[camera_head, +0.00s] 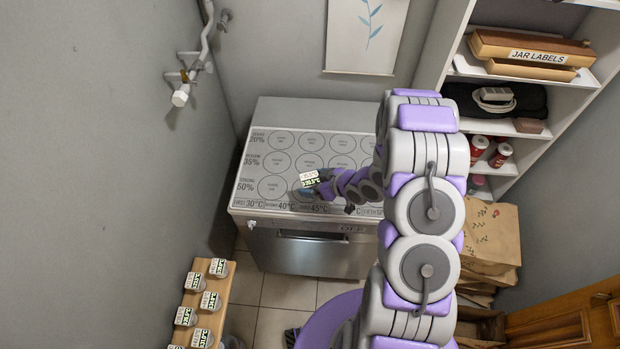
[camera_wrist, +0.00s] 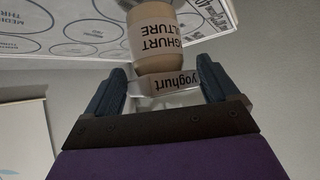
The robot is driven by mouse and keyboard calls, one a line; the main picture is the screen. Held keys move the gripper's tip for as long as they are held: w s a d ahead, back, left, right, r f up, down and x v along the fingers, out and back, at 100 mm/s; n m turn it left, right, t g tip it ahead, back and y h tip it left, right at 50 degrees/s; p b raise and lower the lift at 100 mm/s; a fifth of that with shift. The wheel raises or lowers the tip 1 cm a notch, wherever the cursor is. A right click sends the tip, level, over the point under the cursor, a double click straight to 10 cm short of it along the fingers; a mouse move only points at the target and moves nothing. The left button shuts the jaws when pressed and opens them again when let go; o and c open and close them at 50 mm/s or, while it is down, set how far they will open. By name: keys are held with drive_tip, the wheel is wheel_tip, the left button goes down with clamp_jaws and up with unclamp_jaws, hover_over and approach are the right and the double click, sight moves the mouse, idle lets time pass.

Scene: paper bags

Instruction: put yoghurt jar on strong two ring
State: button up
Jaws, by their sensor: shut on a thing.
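My gripper (camera_wrist: 162,65) is shut on the yoghurt jar (camera_wrist: 155,40). The jar has tan contents, a label reading "yoghurt culture", and a tag reading "yoghurt" between the fingers. In the head view the jar's bright label (camera_head: 310,179) shows over the front part of the ringed worktop (camera_head: 258,147). The front row is marked 50%, and the front-left ring (camera_head: 272,187) is clear. The jar and my gripper partly cover the ring beside it, so the strong two ring is hard to make out. I cannot tell whether the jar touches the worktop.
A wooden rack (camera_head: 228,283) with several labelled jars stands at lower left. A wall pipe with a tap (camera_head: 181,96) is at left. Shelves with a jar labels box (camera_head: 530,47) and paper bags (camera_head: 490,235) are at right. The worktop's back rings look empty.

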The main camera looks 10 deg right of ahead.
sight(314, 173)
drive_tip(key=w, duration=0.4)
drive_tip(key=shift+w+a+f, duration=0.2)
drive_tip(key=shift+a+f, duration=0.05)
drive_tip(key=shift+a, duration=0.1)
drive_tip(key=shift+d+f, duration=0.1)
drive_tip(key=shift+f, duration=1.65)
drive_tip(key=o, duration=1.1)
drive_tip(key=shift+o, duration=0.2)
drive_tip(key=shift+s, duration=0.1)
